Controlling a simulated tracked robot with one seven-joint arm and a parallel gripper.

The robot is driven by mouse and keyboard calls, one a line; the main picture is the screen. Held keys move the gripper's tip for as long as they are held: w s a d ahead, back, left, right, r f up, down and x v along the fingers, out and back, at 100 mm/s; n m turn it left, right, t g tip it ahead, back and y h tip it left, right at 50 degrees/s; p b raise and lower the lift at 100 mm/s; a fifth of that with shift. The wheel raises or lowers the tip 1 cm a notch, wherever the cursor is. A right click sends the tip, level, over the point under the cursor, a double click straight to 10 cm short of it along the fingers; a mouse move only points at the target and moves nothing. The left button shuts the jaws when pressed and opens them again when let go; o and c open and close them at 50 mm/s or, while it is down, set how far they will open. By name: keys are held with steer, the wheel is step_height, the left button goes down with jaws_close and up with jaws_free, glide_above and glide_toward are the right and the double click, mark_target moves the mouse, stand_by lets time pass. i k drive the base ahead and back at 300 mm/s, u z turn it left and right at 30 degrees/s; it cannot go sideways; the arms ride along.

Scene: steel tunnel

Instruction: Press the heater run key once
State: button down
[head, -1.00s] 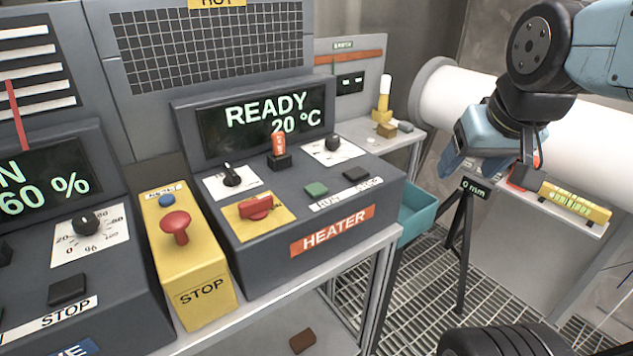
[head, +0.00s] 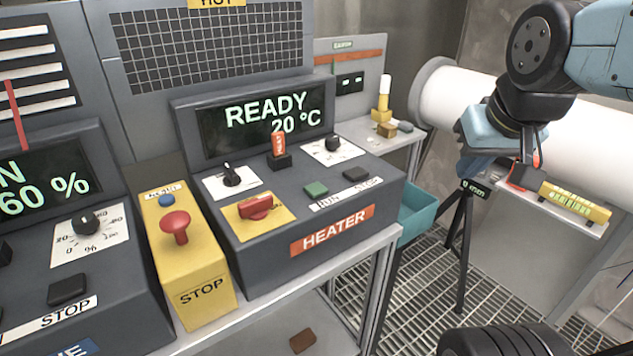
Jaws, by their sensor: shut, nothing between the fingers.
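The heater box (head: 270,240) stands on the bench in the middle of the head view, with an orange HEATER label. Its screen (head: 265,118) reads READY 20 °C. The green run key (head: 316,189) sits on its sloping top, above the word RUN. A dark stop key (head: 356,174) is to its right. My gripper (head: 480,165) hangs at the right, well apart from the heater and beyond its right end. It points down and is shut and empty; its fingertips are hard to make out.
A yellow box with a red STOP button (head: 175,226) stands left of the heater. A red switch (head: 256,206), black knobs and an upright orange-tagged part (head: 279,147) share the heater top. A teal bin (head: 417,215), tripod (head: 462,245) and white pipe (head: 450,95) are at the right.

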mark_target(315, 190)
steer(key=u, duration=0.7)
steer(key=k, duration=1.35)
steer(key=z, duration=0.7)
steer(key=i, duration=1)
steer(key=u, duration=0.1)
